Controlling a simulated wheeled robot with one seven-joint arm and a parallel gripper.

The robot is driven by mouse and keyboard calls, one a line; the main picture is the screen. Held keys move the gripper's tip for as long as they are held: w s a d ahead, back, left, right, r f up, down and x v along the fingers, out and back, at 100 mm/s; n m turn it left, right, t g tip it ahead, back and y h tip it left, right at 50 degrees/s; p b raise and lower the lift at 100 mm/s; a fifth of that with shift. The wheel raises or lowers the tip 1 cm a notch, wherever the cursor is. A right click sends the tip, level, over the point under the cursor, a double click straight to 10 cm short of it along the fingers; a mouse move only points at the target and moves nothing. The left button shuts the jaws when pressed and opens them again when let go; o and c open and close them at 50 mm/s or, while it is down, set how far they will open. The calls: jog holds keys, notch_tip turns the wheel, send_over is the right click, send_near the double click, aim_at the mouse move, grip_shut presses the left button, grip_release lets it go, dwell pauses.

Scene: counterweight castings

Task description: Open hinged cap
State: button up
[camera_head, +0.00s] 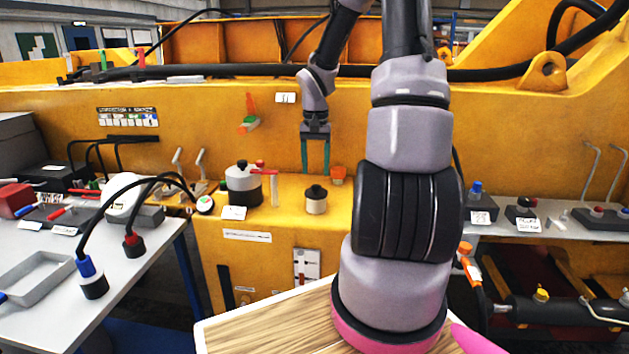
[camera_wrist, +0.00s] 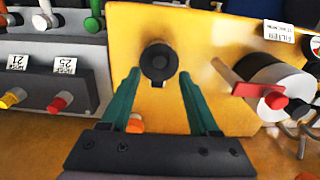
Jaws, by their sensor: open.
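A small cream filler neck with a black cap (camera_head: 316,192) stands on the yellow ledge in the head view, and the cap looks closed. The wrist view shows the black cap (camera_wrist: 158,62) from above, with a small tab pointing down the picture. My gripper (camera_head: 315,170) is above and behind the cap in the head view, fingers pointing down. In the wrist view my gripper (camera_wrist: 158,78) has its two green fingers apart, one on each side of the cap's near edge, with nothing between them. Touching is not visible. The hinge is too small to make out.
An orange piece (camera_head: 338,175) sits close behind the cap. Side tables hold cables, a tray (camera_head: 38,278) and switch boxes.

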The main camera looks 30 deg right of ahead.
aim_at(316, 185)
jog(key=shift+f, duration=2.4)
jog(key=shift+s, duration=0.1)
grip_shut()
